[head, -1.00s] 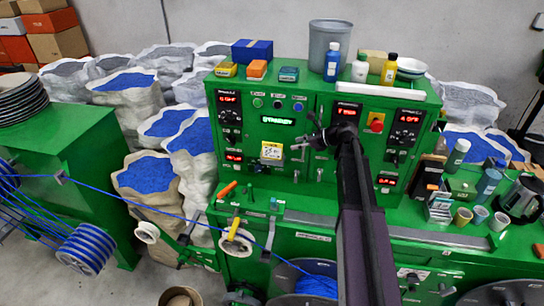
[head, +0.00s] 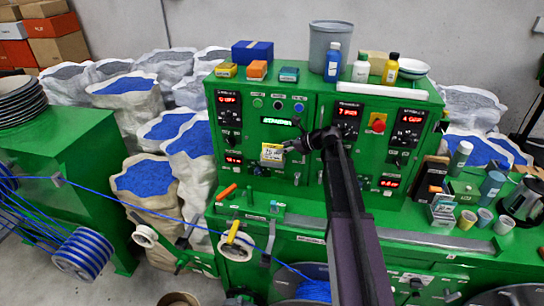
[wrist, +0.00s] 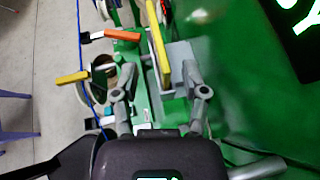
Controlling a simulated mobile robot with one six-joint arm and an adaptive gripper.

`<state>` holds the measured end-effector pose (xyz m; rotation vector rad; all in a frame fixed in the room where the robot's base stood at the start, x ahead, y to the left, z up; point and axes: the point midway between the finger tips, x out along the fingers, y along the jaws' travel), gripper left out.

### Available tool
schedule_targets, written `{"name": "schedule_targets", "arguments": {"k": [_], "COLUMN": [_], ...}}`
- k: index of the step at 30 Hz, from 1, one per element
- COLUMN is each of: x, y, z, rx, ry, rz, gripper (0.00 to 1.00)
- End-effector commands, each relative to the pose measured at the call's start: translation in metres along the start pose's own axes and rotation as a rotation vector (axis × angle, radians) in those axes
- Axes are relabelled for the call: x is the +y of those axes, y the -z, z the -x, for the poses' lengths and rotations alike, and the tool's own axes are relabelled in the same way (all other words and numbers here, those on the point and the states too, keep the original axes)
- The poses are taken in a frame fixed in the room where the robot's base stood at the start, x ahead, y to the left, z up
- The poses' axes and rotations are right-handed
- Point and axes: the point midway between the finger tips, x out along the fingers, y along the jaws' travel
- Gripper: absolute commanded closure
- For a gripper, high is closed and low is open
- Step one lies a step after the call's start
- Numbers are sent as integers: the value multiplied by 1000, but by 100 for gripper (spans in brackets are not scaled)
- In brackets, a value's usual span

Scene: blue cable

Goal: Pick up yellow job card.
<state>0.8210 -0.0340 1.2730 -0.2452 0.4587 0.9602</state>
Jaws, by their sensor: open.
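The yellow job card (head: 271,152) stands upright at the front of the green machine panel, below the green display. In the wrist view the yellow card (wrist: 157,45) shows almost edge-on as a thin strip, with a grey block beside it on the right. My gripper (head: 288,147) is just right of the card in the head view. In the wrist view my gripper (wrist: 160,78) is open, with one finger on each side of the card's line. Whether a finger touches the card cannot be told.
An orange-handled tool (head: 227,191) and a yellow-handled lever (head: 233,231) stick up at the machine's left front. A blue cable (head: 115,201) runs from the left spool to the machine. Knobs line the panel. Bottles (head: 390,70) stand on top; cups and a kettle sit at right.

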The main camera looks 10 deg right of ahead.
Motion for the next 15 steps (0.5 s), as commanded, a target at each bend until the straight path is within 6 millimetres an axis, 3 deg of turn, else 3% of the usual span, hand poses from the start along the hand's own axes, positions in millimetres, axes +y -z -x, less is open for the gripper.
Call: {"name": "schedule_targets", "arguments": {"k": [9, 15], "x": [1, 1], "y": [0, -1], "z": [-37, -44], "rx": [0, 0], "ry": [-1, 1], "rz": [0, 0], "gripper": [43, 43]}}
